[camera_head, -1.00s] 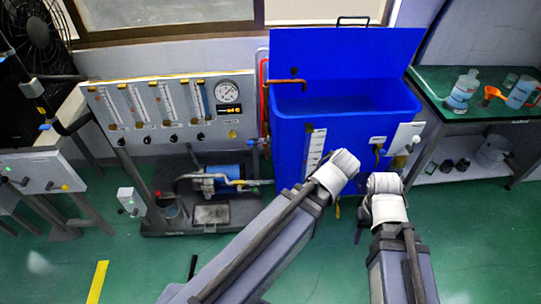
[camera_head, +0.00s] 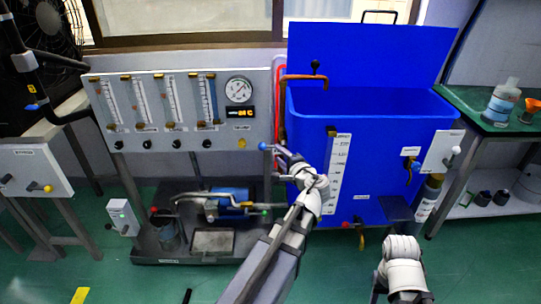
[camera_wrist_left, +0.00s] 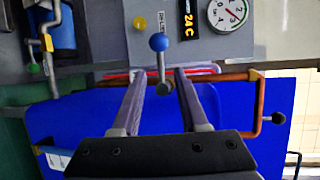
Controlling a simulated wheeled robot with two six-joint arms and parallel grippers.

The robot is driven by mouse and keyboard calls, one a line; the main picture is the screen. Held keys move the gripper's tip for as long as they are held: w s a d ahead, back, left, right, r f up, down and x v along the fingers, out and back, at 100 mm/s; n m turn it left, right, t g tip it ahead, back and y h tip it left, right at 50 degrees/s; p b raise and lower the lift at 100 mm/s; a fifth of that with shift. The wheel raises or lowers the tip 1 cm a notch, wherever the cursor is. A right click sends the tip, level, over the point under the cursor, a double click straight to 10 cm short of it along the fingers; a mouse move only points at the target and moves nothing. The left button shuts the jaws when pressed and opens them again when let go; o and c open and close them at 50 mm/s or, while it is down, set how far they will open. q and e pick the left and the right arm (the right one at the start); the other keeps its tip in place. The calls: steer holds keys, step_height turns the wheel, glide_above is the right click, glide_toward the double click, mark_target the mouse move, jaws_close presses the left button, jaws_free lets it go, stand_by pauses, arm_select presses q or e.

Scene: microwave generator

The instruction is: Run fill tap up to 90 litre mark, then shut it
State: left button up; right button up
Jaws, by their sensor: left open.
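The open blue tank (camera_head: 385,105) stands at the centre right, with a white level scale (camera_head: 338,170) on its front; its numbers are too small to read. A copper pipe (camera_head: 300,78) with a black-knobbed lever ends over the tank's left rim; it also shows in the left wrist view (camera_wrist_left: 222,77). A blue-balled lever (camera_head: 263,146) sits left of the tank. My left gripper (camera_head: 277,160) is open and empty, its fingers pointing at this lever, which stands just beyond and between the fingertips in the left wrist view (camera_wrist_left: 159,43). My right gripper's jaws are not clear.
A flowmeter panel (camera_head: 180,105) with a gauge stands left of the tank, above a pump (camera_head: 225,200). A green bench (camera_head: 480,108) with bottles is at the right. My right wrist (camera_head: 403,268) is low in front of the tank.

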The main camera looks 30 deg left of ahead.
mark_target(271, 147)
arm_select(q)
steer(key=shift+b+x, duration=0.7)
steer(key=shift+x, duration=3.25)
steer(key=shift+s, duration=0.1)
jaws_close()
